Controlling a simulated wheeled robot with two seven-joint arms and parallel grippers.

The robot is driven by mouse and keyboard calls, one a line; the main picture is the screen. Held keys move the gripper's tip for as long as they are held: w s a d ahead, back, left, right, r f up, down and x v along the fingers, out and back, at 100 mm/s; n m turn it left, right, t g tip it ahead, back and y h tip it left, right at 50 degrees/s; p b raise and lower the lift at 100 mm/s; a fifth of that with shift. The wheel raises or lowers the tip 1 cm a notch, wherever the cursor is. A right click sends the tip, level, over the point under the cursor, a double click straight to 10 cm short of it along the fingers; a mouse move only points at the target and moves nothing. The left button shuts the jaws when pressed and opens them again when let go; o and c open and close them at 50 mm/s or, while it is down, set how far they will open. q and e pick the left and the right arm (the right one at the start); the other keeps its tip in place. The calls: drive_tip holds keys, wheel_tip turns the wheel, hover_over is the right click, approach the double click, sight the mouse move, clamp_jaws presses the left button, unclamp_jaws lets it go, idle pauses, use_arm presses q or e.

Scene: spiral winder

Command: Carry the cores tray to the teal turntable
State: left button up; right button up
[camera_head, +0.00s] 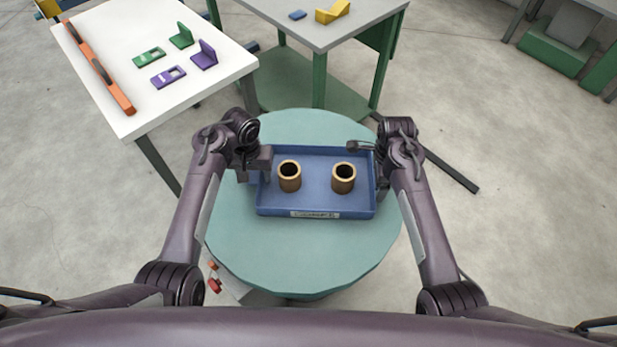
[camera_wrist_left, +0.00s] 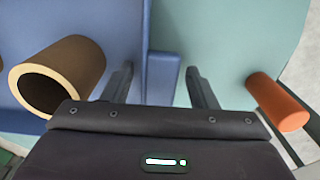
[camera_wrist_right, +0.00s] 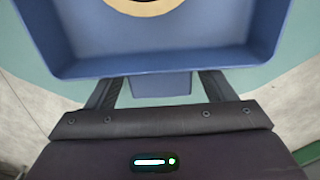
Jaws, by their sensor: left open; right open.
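The blue cores tray (camera_head: 315,206) sits on the round teal turntable (camera_head: 300,250), holding two upright tan cores, a left one (camera_head: 289,177) and a right one (camera_head: 343,179). My left gripper (camera_head: 262,170) is at the tray's left side. In the left wrist view its fingers (camera_wrist_left: 160,88) are open, with the tray's side wall and tab (camera_wrist_left: 165,78) between them. My right gripper (camera_head: 378,170) is at the tray's right side, partly hidden by its own wrist. In the right wrist view its fingers (camera_wrist_right: 160,92) are open on either side of a blue tab (camera_wrist_right: 160,84).
A white table (camera_head: 150,95) at the left bears green and purple parts and an orange bar. A grey-topped green table (camera_head: 325,25) stands close behind the turntable. An orange-red cylinder (camera_wrist_left: 278,103) shows beside the turntable's edge. Open floor lies to the right.

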use_arm(q)
wheel_tip(320, 180, up, 7)
drive_tip(key=shift+r, duration=0.25)
use_arm(e)
drive_tip(key=shift+r, duration=0.3)
wheel_tip(320, 180, up, 12)
drive_tip(key=shift+f, duration=0.25)
idle(0.4)
